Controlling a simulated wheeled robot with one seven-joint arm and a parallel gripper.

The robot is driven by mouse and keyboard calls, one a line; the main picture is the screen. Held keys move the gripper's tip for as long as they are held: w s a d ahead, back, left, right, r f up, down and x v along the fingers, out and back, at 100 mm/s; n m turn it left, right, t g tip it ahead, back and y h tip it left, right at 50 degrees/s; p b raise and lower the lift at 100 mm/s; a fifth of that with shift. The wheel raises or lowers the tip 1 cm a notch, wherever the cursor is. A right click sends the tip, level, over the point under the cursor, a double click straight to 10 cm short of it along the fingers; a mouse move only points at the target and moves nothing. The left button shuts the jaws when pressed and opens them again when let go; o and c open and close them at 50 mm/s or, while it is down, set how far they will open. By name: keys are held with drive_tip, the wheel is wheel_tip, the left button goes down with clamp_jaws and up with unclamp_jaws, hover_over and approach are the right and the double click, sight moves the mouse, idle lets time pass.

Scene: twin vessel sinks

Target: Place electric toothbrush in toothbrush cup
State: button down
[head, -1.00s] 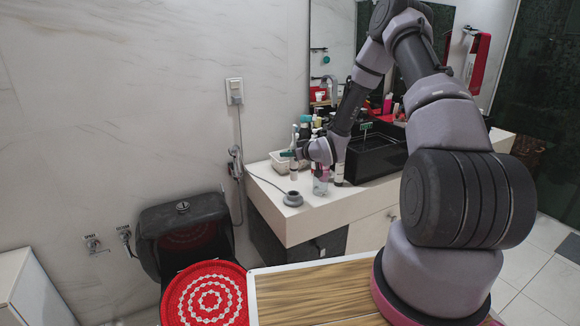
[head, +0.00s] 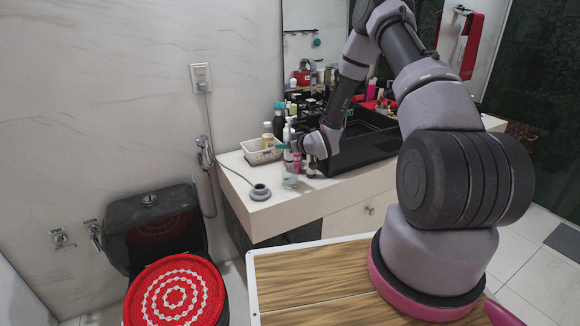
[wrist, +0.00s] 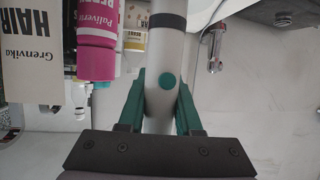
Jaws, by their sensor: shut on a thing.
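My gripper (head: 288,147) is over the counter and shut on the electric toothbrush. In the wrist view, the green fingers (wrist: 163,95) press both sides of its pale handle (wrist: 164,55), which has a teal button and a dark band. In the head view, the toothbrush (head: 288,160) is small and roughly upright. A clear glass (head: 290,181), which looks like the toothbrush cup, stands on the counter directly below the gripper in the picture. I cannot tell whether the toothbrush's lower end is inside it or only above or in front of it.
A round grey base (head: 260,191) sits on the white counter (head: 290,209) left of the glass. A white basket (head: 261,152) and several bottles stand behind. A pink bottle (wrist: 97,40) is close left of the toothbrush. A black sink (head: 358,150) lies to the right.

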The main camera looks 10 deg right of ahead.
drive_tip(key=shift+f, duration=2.95)
drive_tip(key=shift+f, duration=0.1)
drive_tip(key=c, duration=0.6)
unclamp_jaws()
